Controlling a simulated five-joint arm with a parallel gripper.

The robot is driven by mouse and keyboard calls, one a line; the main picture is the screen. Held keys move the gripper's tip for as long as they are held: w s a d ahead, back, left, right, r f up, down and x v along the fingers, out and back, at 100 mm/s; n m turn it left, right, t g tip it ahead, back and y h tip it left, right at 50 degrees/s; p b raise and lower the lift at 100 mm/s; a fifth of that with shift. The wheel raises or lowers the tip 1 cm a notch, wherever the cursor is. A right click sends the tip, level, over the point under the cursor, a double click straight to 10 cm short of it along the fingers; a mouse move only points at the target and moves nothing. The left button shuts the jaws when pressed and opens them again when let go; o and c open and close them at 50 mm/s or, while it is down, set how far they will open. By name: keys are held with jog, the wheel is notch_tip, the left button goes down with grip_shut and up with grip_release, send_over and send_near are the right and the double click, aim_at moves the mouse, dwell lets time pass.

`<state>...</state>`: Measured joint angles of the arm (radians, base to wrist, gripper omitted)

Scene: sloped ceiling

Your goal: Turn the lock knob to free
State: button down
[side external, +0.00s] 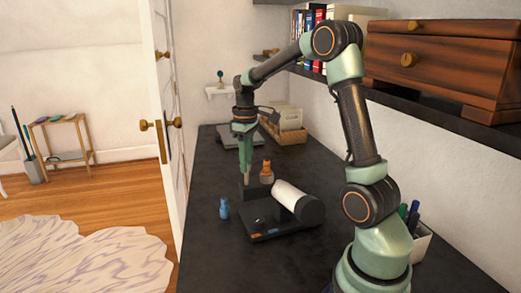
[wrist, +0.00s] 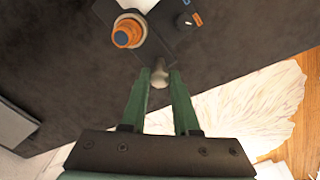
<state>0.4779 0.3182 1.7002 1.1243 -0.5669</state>
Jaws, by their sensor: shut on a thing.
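A dark device with a flat base (side external: 290,232) stands on the desk, carrying a pale cylinder (side external: 292,198). On its base is a small dark knob (side external: 261,221) with a white line, beside a blue and an orange mark; in the wrist view this knob (wrist: 184,20) is at the top, apart from my fingers. My gripper (side external: 246,180) is beyond the base, pointing down. In the wrist view its green fingers (wrist: 159,78) close on a pale rounded grip (wrist: 159,69) at the end of the device's dark part. The grip's lower end is hidden.
An orange-banded object (side external: 266,172) stands close behind the device; it also shows in the wrist view (wrist: 126,34). A small blue object (side external: 224,208) stands left of the base. A pen holder (side external: 420,243) is at the right. The desk's front left is clear.

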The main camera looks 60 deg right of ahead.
jog(key=c, duration=0.7)
grip_release()
jog(key=shift+o, duration=0.2)
notch_tip(320, 180, up, 12)
jog(key=shift+r, duration=0.1)
jog(key=s+a+f+t, duration=0.1)
jog(key=s+a+t, duration=0.1)
jog(key=a, duration=0.4)
jog(key=s+a+f+t, duration=0.1)
jog(key=s+a+f, duration=0.1)
jog(key=s+a, duration=0.2)
jog(key=s+a+f+m+t, duration=0.1)
jog(key=s+a+f+t, duration=0.1)
jog(key=a, duration=0.7)
jog(key=shift+s+a+t, duration=0.3)
jog(key=shift+s, duration=0.35)
